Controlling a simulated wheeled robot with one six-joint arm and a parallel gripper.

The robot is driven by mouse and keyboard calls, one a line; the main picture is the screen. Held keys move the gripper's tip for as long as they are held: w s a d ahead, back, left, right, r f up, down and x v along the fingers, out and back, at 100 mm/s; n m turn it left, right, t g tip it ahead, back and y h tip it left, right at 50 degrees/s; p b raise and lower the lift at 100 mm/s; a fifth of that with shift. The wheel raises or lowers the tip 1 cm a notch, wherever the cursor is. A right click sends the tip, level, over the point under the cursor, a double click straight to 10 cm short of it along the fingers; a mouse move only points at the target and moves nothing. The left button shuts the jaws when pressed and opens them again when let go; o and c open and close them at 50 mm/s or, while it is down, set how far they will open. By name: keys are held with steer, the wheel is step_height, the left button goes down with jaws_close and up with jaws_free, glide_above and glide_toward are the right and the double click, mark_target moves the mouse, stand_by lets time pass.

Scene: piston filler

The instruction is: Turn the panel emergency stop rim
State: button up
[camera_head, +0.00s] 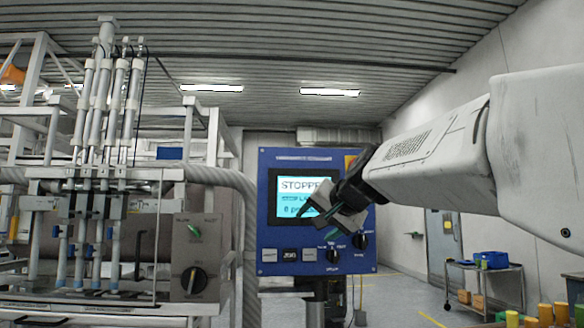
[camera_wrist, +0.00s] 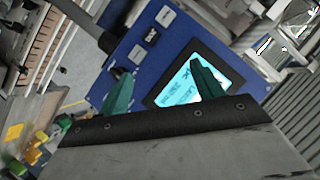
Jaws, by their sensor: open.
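The blue control panel (camera_head: 285,240) stands upright at the middle of the head view, and also fills the middle of the wrist view (camera_wrist: 135,60). Its lit screen (camera_head: 291,197) reads something like "STOPPED". A yellow patch (camera_head: 350,161) shows at the panel's upper right, partly behind my wrist. No red emergency stop rim can be made out; my arm may hide it. My gripper (camera_head: 322,226) is open and empty in front of the panel's right half.
Black knobs (camera_head: 333,255) and small buttons (camera_head: 290,255) line the panel's lower part. The filler machine (camera_head: 105,180) with its grey switch box (camera_head: 195,258) stands left. A cart (camera_head: 485,285) stands at the right, near yellow containers (camera_head: 545,314).

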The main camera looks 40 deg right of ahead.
steer(key=s+d+r+m+t+h, duration=0.25)
steer(key=d+r+m+h, duration=0.4)
steer(key=d+r, duration=0.85)
steer(key=d+x, duration=0.1)
steer(key=x, duration=0.6)
steer(key=shift+r, duration=0.3)
steer(key=shift+d+g+h, duration=0.1)
steer(key=shift+g+h, duration=0.15)
steer(key=c, duration=1)
